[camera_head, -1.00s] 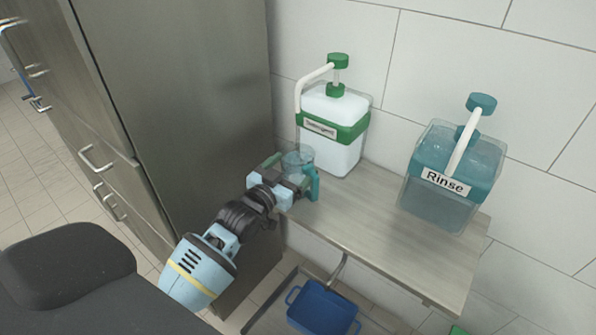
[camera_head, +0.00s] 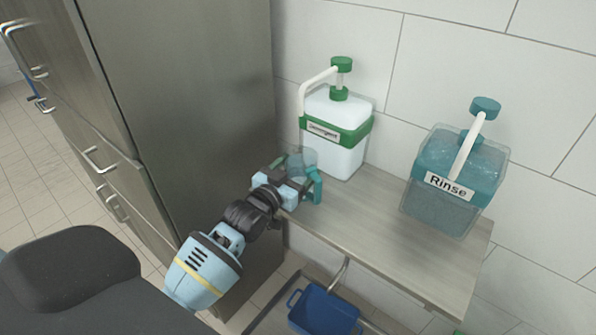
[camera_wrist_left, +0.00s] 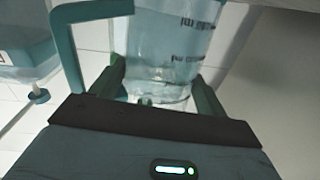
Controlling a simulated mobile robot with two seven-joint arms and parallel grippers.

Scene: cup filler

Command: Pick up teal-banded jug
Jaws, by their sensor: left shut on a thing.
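The jug (camera_head: 302,160) is clear, with a teal handle (camera_head: 316,186), at the left end of the wooden shelf, in front of the detergent dispenser. In the left wrist view the jug (camera_wrist_left: 165,45) fills the top middle, with dark measuring marks and its teal handle (camera_wrist_left: 68,45) at the left. My left gripper (camera_head: 290,178) is shut on the jug, one finger on each side of it in the left wrist view (camera_wrist_left: 160,92). The jug's base is hidden in the head view, so I cannot tell whether it touches the shelf. My right gripper is not in view.
A white detergent dispenser (camera_head: 340,153) with a green band stands behind the jug. A teal Rinse dispenser (camera_head: 432,212) stands on the right of the shelf (camera_head: 375,220). A tall metal cabinet (camera_head: 190,80) is close on the left. A blue tub (camera_head: 325,312) sits below.

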